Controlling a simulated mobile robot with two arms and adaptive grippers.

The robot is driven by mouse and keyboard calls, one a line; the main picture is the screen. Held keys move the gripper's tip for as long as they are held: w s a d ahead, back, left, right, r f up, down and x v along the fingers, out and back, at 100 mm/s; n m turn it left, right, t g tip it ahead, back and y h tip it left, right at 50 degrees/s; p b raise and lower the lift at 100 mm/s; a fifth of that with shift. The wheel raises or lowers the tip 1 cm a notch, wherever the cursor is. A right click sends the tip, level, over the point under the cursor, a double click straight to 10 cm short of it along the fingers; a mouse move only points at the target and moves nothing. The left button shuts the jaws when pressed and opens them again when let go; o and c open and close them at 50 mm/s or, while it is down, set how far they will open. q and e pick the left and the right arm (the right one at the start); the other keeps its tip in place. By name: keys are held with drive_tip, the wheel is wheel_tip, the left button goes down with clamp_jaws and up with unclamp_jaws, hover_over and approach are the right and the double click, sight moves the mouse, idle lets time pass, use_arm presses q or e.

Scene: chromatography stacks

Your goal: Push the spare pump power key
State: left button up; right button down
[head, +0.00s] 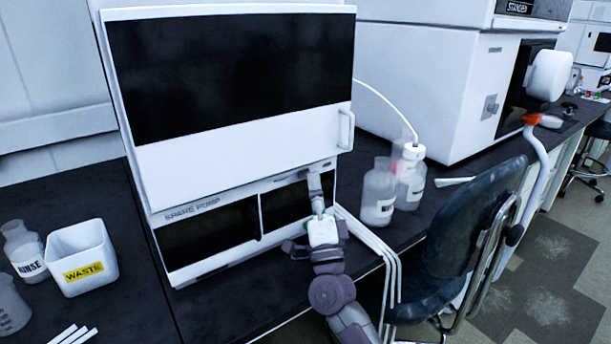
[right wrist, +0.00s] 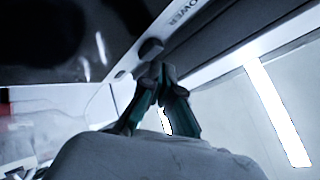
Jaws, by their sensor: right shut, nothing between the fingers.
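The spare pump (head: 192,209) is a white unit with dark front windows, standing on the black bench. In the right wrist view its panel carries the word POWER (right wrist: 187,12), and a dark rounded key (right wrist: 150,48) sits on the pale strip close to it. My right gripper (head: 315,178) is at the right part of the pump's front, its fingers shut and empty. In the right wrist view the fingertips (right wrist: 159,74) are just below the dark key; I cannot tell whether they touch it. My left gripper is out of view.
A waste bin (head: 84,278) and rinse bottle (head: 24,250) stand left of the pump. Bottles (head: 379,195) and white tubes (head: 372,240) are close to the right of my arm. A dark chair (head: 465,235) stands at the bench's front edge.

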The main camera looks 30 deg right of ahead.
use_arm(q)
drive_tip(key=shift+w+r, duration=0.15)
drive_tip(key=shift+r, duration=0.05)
use_arm(e)
drive_tip(key=shift+w+y, duration=0.25)
drive_tip(key=shift+y, duration=0.05)
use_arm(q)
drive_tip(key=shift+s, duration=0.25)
use_arm(e)
drive_tip(key=shift+w, duration=0.25)
drive_tip(key=shift+s, duration=0.15)
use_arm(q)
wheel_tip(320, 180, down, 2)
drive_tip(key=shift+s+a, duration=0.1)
use_arm(e)
drive_tip(key=shift+s, duration=0.8)
use_arm(q)
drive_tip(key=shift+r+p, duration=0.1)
drive_tip(key=shift+p, duration=0.2)
use_arm(e)
drive_tip(key=shift+s, duration=0.15)
